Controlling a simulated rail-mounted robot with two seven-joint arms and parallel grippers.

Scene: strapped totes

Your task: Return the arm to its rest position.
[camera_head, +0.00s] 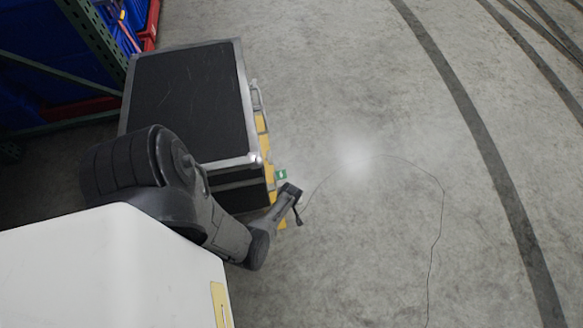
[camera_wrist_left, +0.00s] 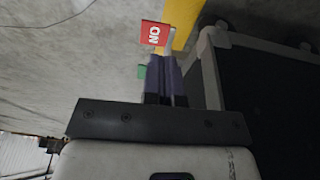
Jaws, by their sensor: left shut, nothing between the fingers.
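My left arm comes in from the left in the head view and bends down beside the front right corner of a black case with metal edges (camera_head: 190,95). My left gripper (camera_head: 297,208) is at the end of this arm, low by the case's right side. In the left wrist view its fingers (camera_wrist_left: 162,80) are shut together with nothing between them. A red tag with white letters (camera_wrist_left: 153,34) shows just beyond the fingertips. My right gripper is in neither view.
A yellow strip (camera_head: 262,124) runs along the case's right side, and metal hardware sticks out there. A rack with blue bins (camera_head: 40,35) stands at the upper left. The concrete floor (camera_head: 370,230) to the right is open, with a thin dark line across it.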

